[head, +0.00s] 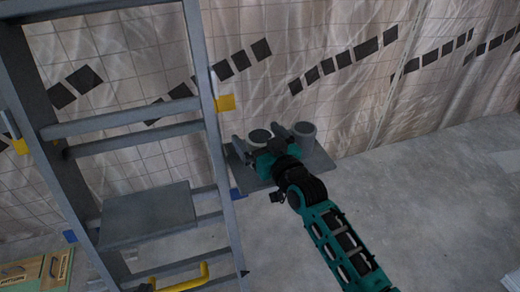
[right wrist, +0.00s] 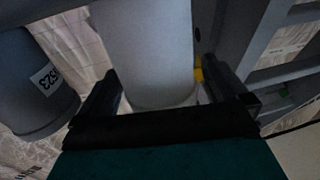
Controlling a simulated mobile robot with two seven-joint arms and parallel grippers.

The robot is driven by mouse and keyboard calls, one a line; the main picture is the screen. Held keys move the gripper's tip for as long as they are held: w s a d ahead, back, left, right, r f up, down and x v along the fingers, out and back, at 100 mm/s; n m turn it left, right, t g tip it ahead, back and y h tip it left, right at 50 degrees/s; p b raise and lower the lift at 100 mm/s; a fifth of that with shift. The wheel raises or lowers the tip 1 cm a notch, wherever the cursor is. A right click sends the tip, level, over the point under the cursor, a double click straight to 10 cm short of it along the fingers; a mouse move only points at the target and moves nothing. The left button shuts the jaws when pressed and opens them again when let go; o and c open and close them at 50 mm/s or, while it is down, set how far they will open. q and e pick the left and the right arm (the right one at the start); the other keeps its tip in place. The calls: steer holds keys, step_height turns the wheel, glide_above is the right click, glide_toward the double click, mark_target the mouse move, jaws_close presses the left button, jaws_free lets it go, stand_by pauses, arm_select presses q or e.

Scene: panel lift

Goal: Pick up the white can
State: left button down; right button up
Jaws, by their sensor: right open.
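The white can (right wrist: 145,50) is a pale cylinder in the right wrist view, standing between the two fingers of my right gripper (right wrist: 160,85). The fingers are open around it, one on each side; whether they touch it I cannot tell. In the head view, my right gripper (head: 260,144) reaches in over a grey board, with a round can top (head: 260,135) between its fingers. The can's lower part is hidden there by the gripper. My left gripper is not in view.
A second, greyer can (right wrist: 35,88) labelled 523 stands close beside; it shows in the head view (head: 304,131). Both are at the grey board (head: 318,160). A grey stepladder (head: 222,150) stands close to the left. A tiled, sheeted wall (head: 330,40) is behind. Floor is clear at right.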

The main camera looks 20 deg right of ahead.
steer(key=c, duration=1.2)
steer(key=shift+r, duration=0.1)
